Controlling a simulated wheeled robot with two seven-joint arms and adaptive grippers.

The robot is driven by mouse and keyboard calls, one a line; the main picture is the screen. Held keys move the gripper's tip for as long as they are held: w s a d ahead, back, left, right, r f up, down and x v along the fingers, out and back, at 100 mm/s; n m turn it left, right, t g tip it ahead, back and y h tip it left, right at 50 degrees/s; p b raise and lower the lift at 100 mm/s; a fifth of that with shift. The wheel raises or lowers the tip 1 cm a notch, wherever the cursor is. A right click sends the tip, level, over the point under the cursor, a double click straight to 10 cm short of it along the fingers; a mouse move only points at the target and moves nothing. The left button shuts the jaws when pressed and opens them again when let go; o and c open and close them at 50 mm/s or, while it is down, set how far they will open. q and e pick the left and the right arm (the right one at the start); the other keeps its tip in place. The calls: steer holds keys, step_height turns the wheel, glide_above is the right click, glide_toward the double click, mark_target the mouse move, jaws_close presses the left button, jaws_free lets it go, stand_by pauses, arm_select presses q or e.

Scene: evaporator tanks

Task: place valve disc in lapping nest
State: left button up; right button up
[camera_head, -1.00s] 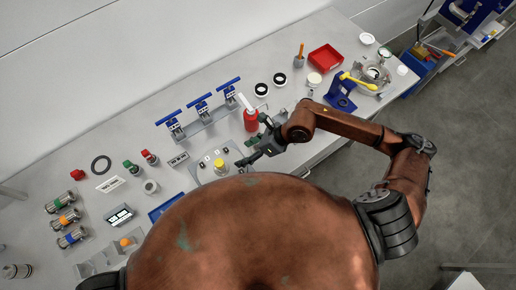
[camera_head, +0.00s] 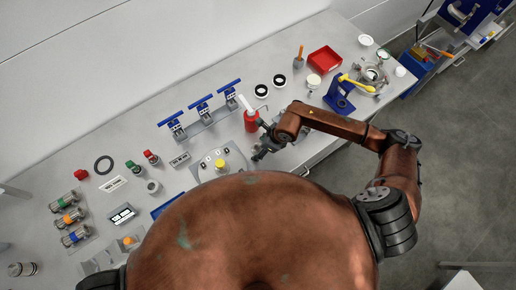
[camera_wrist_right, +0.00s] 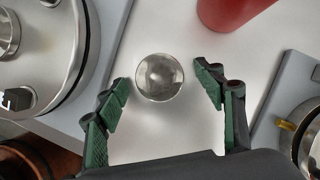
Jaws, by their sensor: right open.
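A small shiny round metal piece (camera_wrist_right: 160,77), which looks like the valve disc, lies on the pale bench top in the right wrist view. My right gripper (camera_wrist_right: 167,88) is open, with one green-padded finger on each side of the piece and a gap to both. In the head view my right gripper (camera_head: 259,154) is low over the bench, in front of the red bottle (camera_head: 251,122); the piece is not clear there. I cannot tell for certain which fixture is the lapping nest. My left gripper is not in view.
In the right wrist view a large round metal fixture (camera_wrist_right: 42,55) stands left and another round metal part (camera_wrist_right: 309,140) right. The red bottle is near, at the top. A grey plate with a yellow knob (camera_head: 219,164) and a blue stand (camera_head: 339,95) flank my gripper in the head view.

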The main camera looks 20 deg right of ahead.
steer(key=c, duration=1.7)
steer(key=shift+r, duration=0.1)
